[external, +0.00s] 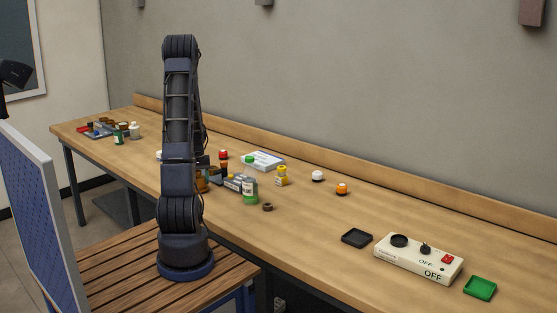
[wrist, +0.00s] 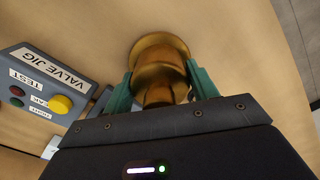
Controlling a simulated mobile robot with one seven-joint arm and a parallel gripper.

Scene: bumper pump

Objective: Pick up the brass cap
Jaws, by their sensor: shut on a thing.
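The brass cap (wrist: 160,58) is in the middle of the wrist view, a golden-brown round piece with a wide rim and a narrower body. My gripper (wrist: 160,75) is shut on it, with one teal finger against each side. The wooden bench top is behind the cap; whether the cap touches it or hangs clear, I cannot tell. In the external view my arm stands upright and hides my gripper and most of the place around it, so I cannot make out the cap there.
A grey valve jig box (wrist: 50,90) with a yellow button is left of the cap. On the bench (external: 310,225), a green-capped bottle (external: 250,189), a small dark ring (external: 267,207) and an orange button (external: 342,188) stand right of my arm. A white switch box (external: 415,259) and green tray (external: 480,288) are farther right.

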